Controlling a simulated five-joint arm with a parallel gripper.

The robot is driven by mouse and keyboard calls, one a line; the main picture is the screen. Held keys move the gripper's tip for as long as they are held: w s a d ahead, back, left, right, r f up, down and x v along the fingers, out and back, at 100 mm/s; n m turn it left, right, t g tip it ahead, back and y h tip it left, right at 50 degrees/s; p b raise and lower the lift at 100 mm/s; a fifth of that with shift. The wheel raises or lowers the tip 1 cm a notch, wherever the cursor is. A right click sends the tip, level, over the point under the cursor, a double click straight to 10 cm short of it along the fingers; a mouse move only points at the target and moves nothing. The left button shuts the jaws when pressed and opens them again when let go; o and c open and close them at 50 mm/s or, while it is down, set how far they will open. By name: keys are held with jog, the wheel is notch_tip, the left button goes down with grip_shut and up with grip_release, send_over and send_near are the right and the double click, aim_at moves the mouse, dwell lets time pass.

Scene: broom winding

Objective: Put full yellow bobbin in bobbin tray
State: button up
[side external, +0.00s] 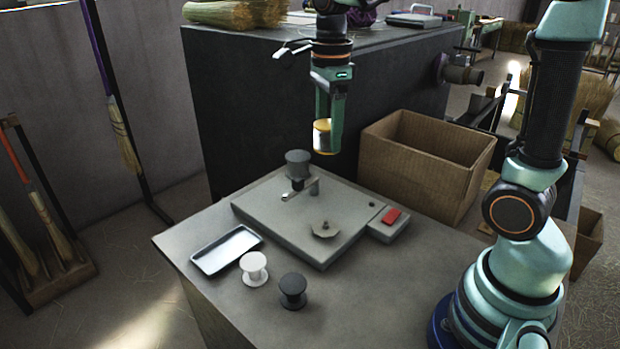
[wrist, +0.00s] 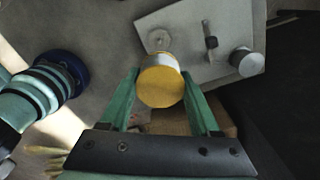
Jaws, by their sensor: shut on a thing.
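My gripper (side external: 327,122) is shut on the yellow bobbin (side external: 322,136) and holds it in the air above the far side of the grey winding plate. In the wrist view the yellow bobbin (wrist: 160,84) sits between the green fingers, its yellow end facing the camera. The bobbin tray (side external: 226,250), a shallow pale rectangular tray, lies on the table's left side. It looks empty. The tray does not show in the wrist view.
The winding plate (side external: 270,222) carries a dark grey cylinder (side external: 298,163), a small post and a round disc (side external: 325,230). A red button (side external: 391,215) is at its right. A white bobbin (side external: 254,268) and a black bobbin (side external: 293,290) stand near the tray. A cardboard box (side external: 425,165) is behind.

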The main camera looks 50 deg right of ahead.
jog(key=w+a+n, duration=0.2)
jog(key=w+a, duration=0.5)
jog(key=w, duration=0.2)
jog(key=n, duration=0.1)
send_over(228, 250)
notch_tip(228, 250, down, 4)
notch_tip(228, 250, down, 20)
jog(key=shift+f, duration=0.3)
